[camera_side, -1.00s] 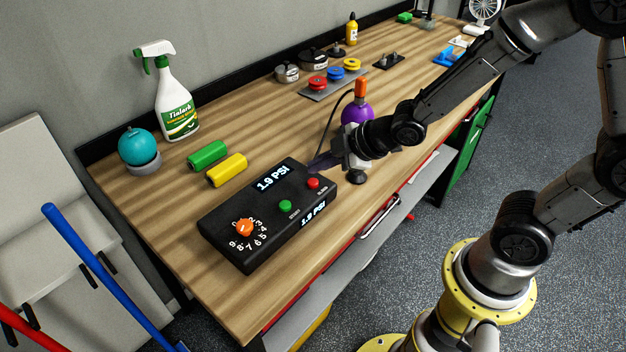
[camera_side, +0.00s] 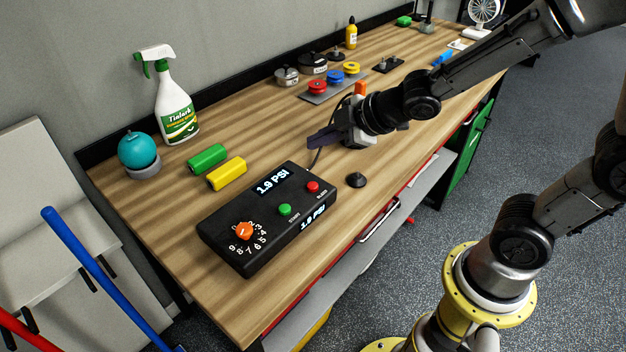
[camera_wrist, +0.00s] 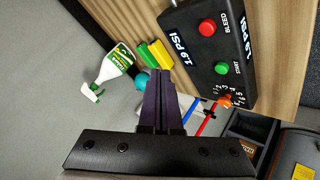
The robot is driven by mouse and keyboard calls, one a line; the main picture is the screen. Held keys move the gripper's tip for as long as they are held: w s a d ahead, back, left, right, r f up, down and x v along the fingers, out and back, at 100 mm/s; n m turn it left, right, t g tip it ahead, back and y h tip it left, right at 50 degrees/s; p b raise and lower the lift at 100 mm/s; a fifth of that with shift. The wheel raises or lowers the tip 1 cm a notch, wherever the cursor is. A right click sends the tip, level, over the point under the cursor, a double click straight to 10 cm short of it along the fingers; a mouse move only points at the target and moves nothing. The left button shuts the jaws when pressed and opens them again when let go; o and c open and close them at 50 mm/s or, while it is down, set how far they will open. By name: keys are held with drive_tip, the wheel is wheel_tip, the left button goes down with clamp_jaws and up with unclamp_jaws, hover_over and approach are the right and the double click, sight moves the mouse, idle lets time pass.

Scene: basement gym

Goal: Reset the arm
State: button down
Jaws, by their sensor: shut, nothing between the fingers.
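My gripper (camera_side: 318,140) is shut and empty, held above the wooden workbench (camera_side: 190,270), behind the black control box (camera_side: 215,222) in the side view. In the wrist view my gripper's dark purple fingers (camera_wrist: 160,80) lie together. The box (camera_wrist: 235,60) reads 1.9 PSI and carries an orange dial (camera_side: 244,231), a green button (camera_side: 285,210) and a red button (camera_side: 313,187). A gap shows between fingers and box.
A black cone (camera_side: 356,180) stands near the bench's front edge. Green (camera_side: 207,158) and yellow (camera_side: 227,173) blocks, a teal ball (camera_side: 139,150) and a spray bottle (camera_side: 175,105) stand left. Colored discs (camera_side: 335,78) sit behind the gripper. An orange-topped item (camera_side: 361,87) is mostly hidden by my arm.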

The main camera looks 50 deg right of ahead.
drive_tip(key=s+d+r+m+t+h, duration=0.1)
drive_tip(key=s+d+r+m, duration=0.2)
drive_tip(key=s+r, duration=0.15)
drive_tip(key=s+d+r+m+h, duration=0.2)
drive_tip(key=s+d+r+m, duration=0.15)
drive_tip(key=r, duration=0.25)
drive_tip(key=s+a+f+m+g, duration=0.1)
drive_tip(key=s+f+m+g, duration=0.1)
drive_tip(key=s, duration=0.4)
drive_tip(key=s+a+f+m+g+y, duration=0.1)
drive_tip(key=s+f+m+g, duration=0.1)
drive_tip(key=s, duration=0.5)
drive_tip(key=shift+s+f+m+g, duration=0.15)
drive_tip(key=shift+f+m+g, duration=0.2)
drive_tip(key=shift+g, duration=0.15)
